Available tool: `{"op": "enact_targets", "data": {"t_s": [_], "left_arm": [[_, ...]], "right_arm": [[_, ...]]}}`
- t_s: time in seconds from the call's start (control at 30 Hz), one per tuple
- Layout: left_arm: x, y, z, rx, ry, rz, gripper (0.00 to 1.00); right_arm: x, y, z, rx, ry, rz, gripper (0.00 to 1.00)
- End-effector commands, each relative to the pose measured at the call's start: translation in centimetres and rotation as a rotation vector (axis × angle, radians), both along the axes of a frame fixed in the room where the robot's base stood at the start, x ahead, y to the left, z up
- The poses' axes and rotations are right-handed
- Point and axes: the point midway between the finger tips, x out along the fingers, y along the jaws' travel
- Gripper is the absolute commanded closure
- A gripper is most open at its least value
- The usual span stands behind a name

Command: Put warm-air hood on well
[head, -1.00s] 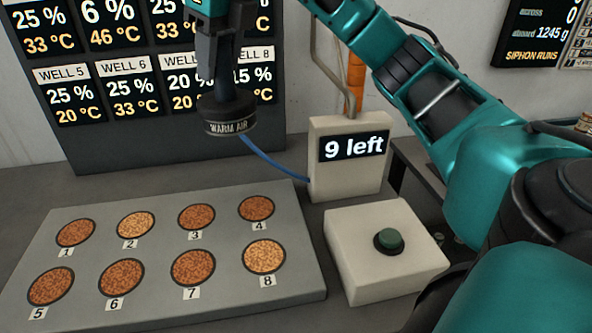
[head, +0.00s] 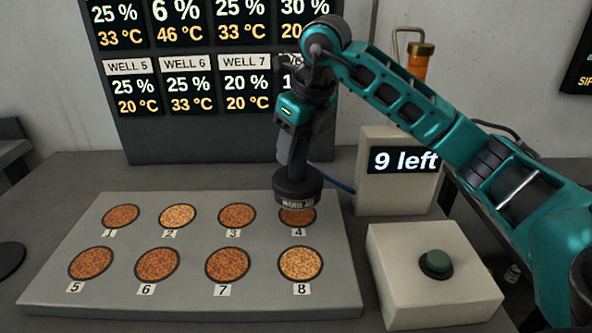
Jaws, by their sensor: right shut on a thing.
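The warm-air hood (head: 297,190) is a dark round cap labelled "WARM AIR", with a blue hose (head: 335,180) leading to the counter box. My right gripper (head: 292,165) is shut on it from above and holds it upright. The hood is over or just behind well 4 (head: 298,217) and hides that well's rear part. I cannot tell whether it touches the plate. The grey well plate (head: 190,296) has several numbered wells of orange-brown grains in two rows. Wells 2 (head: 177,216) and 8 (head: 301,263) look paler. My left gripper is not in view.
A box reading "9 left" (head: 403,193) stands behind the plate at right. A readout board (head: 190,135) with well percentages and temperatures stands behind.

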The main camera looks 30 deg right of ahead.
Motion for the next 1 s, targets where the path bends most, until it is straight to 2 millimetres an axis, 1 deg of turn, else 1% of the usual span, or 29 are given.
{"op": "enact_targets", "data": {"t_s": [0.07,0.33,0.43,0.63,0.8,0.83,1.0], "left_arm": [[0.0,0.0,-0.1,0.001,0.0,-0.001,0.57],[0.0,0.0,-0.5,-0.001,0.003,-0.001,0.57],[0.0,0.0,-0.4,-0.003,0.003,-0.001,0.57],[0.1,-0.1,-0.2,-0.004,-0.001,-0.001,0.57],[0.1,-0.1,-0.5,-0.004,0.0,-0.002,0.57],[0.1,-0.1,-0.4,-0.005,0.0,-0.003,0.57],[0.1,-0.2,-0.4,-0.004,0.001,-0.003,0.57]], "right_arm": [[0.0,0.0,-0.4,0.0,-0.004,0.0,1.0],[0.0,0.0,-4.1,0.0,-0.002,0.0,1.0],[0.0,0.0,-4.5,0.001,-0.004,0.001,1.0],[0.0,0.0,-4.5,0.0,-0.005,0.001,1.0],[0.0,0.0,-5.0,0.0,-0.004,0.0,1.0],[0.0,0.0,-4.9,-0.001,-0.001,0.0,0.55],[0.0,0.0,-4.9,0.0,-0.001,0.0,0.39]]}}
